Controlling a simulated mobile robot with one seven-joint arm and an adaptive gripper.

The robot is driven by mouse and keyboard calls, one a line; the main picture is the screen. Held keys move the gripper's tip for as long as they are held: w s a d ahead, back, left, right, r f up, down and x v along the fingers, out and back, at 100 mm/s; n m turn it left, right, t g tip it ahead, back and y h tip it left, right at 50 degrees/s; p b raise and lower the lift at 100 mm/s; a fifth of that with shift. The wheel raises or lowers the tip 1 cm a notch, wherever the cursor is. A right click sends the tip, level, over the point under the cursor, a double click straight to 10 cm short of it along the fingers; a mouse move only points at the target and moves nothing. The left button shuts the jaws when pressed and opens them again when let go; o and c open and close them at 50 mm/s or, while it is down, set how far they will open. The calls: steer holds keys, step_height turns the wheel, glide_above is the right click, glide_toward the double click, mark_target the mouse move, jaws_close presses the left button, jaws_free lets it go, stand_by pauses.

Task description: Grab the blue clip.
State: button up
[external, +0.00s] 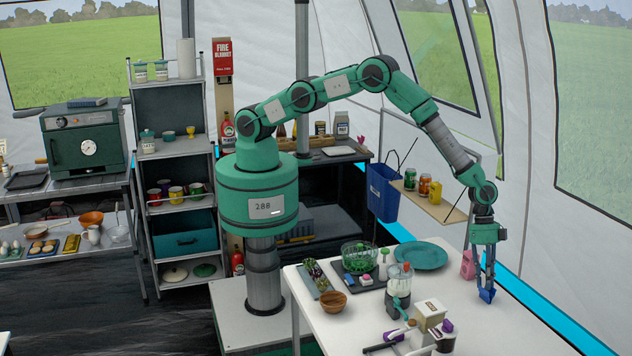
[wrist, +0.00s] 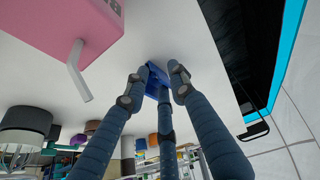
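The blue clip (external: 487,295) is at the tips of my gripper (external: 484,285), low over the right part of the white table (external: 440,285). In the wrist view the blue clip (wrist: 155,79) lies between the fingertips of my gripper (wrist: 160,82), which point toward the white table top. The dark blue fingers lean in close on both sides of it, and a third finger is just below it in the picture. Part of the clip is hidden by the fingers. Whether they press on it, or whether it touches the table, I cannot tell.
A pink carton with a straw (external: 467,264) stands close on the left of the fingers. A green plate (external: 420,255), a blender (external: 398,290) and a beige box (external: 430,315) stand farther left. The table's right edge is near the gripper, with the tent wall beyond.

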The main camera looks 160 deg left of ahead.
stand_by(0.3)
jaws_close()
stand_by(0.4)
steer(key=shift+r, duration=0.95)
steer(key=shift+v, duration=0.85)
steer(key=s+d+r+b, duration=0.1)
steer(key=s+d, duration=0.8)
steer(key=s, duration=0.3)
steer(key=shift+s+d+r, duration=0.15)
steer(key=shift+s+r, duration=0.05)
steer(key=shift+r, duration=0.05)
